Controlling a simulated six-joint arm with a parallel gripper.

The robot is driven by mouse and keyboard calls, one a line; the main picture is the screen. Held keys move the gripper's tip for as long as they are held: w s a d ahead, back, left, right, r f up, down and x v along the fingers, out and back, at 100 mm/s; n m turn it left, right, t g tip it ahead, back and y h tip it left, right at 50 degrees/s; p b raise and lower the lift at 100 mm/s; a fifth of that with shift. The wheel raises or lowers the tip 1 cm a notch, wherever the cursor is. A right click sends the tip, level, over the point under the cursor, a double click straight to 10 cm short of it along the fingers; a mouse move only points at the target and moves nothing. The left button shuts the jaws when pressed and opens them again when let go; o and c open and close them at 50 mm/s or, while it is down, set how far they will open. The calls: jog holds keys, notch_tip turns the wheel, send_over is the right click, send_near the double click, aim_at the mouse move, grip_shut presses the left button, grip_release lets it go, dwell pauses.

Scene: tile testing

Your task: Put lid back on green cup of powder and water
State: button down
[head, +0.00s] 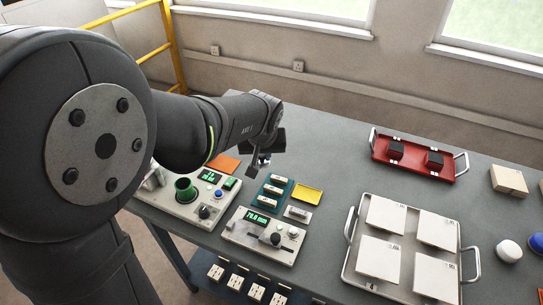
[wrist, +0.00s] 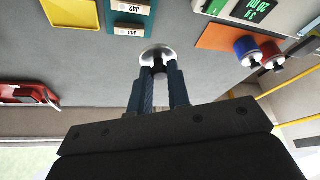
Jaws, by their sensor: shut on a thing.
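The green cup (head: 185,189) stands upright on a grey instrument with a green display, at the left of the bench in the head view. Its mouth looks open, and I cannot make out what is inside. My gripper (head: 257,168) is to the right of the cup and farther back. In the wrist view my gripper (wrist: 160,75) is shut on a round, silvery lid (wrist: 157,53), gripping its middle. The lid is mostly hidden by the arm in the head view. I cannot pick out the cup in the wrist view.
An orange mat (head: 223,163) with red and blue small containers (wrist: 257,50) lies near my gripper. A teal rack (head: 272,193) of labelled samples, a yellow tray (head: 308,194) and a second instrument (head: 264,237) are close. A tile tray (head: 357,263) and red tray (head: 418,160) stand right.

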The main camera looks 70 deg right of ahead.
jog(key=w+a+r+n+t+y, duration=0.1)
jog(key=w+a+n, duration=0.2)
jog(key=w+a, duration=0.45)
jog(key=w+a+r+n+t, duration=0.15)
jog(key=w+a, duration=0.35)
jog(key=w, duration=0.6)
jog(key=shift+n+g, duration=0.35)
jog(key=shift+g, duration=0.1)
jog(key=shift+s+f, duration=0.1)
jog(key=shift+f, duration=2.9)
jog(key=shift+f, duration=0.15)
jog(key=c, duration=0.8)
grip_release()
notch_tip(320, 180, up, 7)
